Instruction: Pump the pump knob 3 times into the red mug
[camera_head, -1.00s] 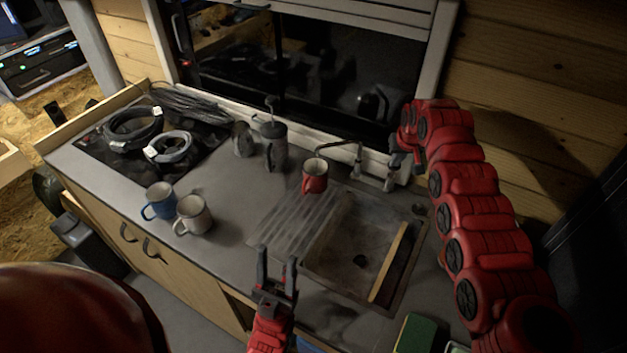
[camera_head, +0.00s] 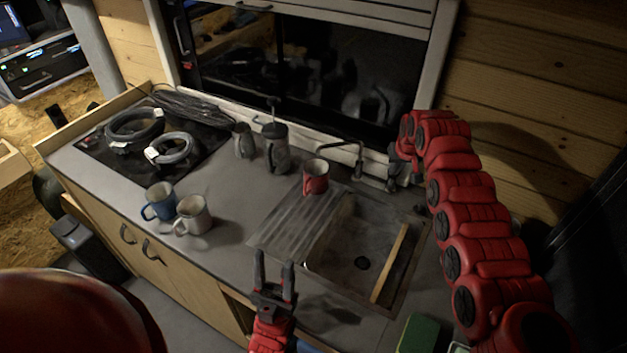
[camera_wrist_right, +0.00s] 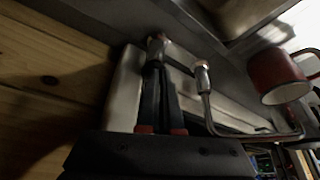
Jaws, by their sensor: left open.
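The red mug (camera_head: 315,178) stands upright by the back edge of the draining board, near the end of the tap spout (camera_head: 343,145). It also shows at the right of the right wrist view (camera_wrist_right: 277,74). The pump knob (camera_wrist_right: 157,44) is at the tips of my right gripper's fingers (camera_wrist_right: 157,68), which are close together. In the head view my right gripper (camera_head: 396,170) is over the pump, right of the tap, and partly hides it. My left gripper (camera_head: 274,262) is open and empty in front of the draining board.
The sink (camera_head: 350,250) has a wooden strip along its right side. A blue mug (camera_head: 160,200) and a white mug (camera_head: 193,215) stand on the left counter. A French press (camera_head: 275,150) and a grey jug (camera_head: 244,140) stand behind. Coiled cables (camera_head: 135,127) lie on the hob.

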